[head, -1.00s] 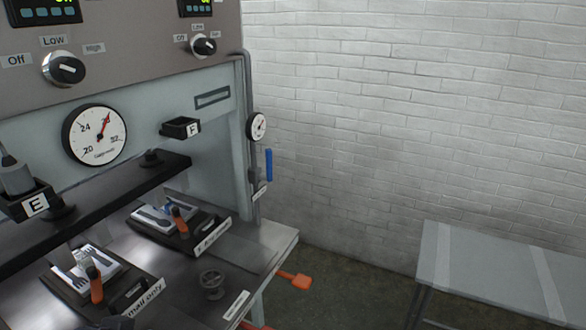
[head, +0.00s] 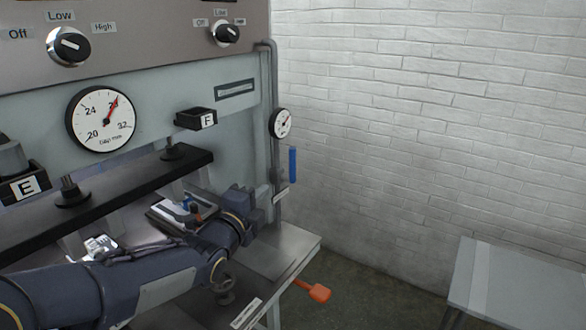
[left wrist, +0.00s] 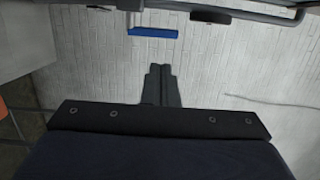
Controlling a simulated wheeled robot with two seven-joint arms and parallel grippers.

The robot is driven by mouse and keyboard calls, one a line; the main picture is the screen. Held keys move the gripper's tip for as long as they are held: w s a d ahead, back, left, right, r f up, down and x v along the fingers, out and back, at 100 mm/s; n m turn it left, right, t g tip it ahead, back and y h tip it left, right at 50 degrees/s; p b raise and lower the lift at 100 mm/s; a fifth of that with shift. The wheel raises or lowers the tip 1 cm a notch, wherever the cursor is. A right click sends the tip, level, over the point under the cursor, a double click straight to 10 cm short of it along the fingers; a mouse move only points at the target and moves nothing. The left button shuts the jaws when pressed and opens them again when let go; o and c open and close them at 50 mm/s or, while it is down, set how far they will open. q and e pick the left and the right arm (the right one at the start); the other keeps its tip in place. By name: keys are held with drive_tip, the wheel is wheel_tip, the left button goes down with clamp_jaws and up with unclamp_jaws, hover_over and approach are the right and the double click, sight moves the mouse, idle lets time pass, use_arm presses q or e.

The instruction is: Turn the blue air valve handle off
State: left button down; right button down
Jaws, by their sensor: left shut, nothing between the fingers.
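The blue valve handle (head: 292,165) stands upright beside the vertical grey pipe (head: 273,90) at the press's right side, below a small round gauge (head: 283,123). In the left wrist view the blue handle (left wrist: 153,32) lies crosswise near the top, just beyond my fingertips and apart from them. My left gripper (head: 264,196) is to the left of and below the handle in the head view. In the left wrist view its fingers (left wrist: 160,70) are together and empty. My right gripper is not in view.
The press's metal table (head: 285,250) is below my left arm, with an orange-red handle (head: 318,292) sticking out. A black box marked F (head: 196,119) and a large dial (head: 101,119) are on the panel. A grey table (head: 520,280) stands at right. Room beside the valve is free.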

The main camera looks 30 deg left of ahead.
sight(291, 162)
use_arm(q)
drive_tip(key=w+p, duration=0.1)
drive_tip(key=w, duration=0.3)
drive_tip(key=w+a+p, duration=0.1)
drive_tip(key=w, duration=0.4)
drive_tip(key=w+p, duration=0.1)
drive_tip(key=w, duration=0.4)
drive_tip(key=shift+a, duration=0.35)
drive_tip(key=shift+p, duration=0.3)
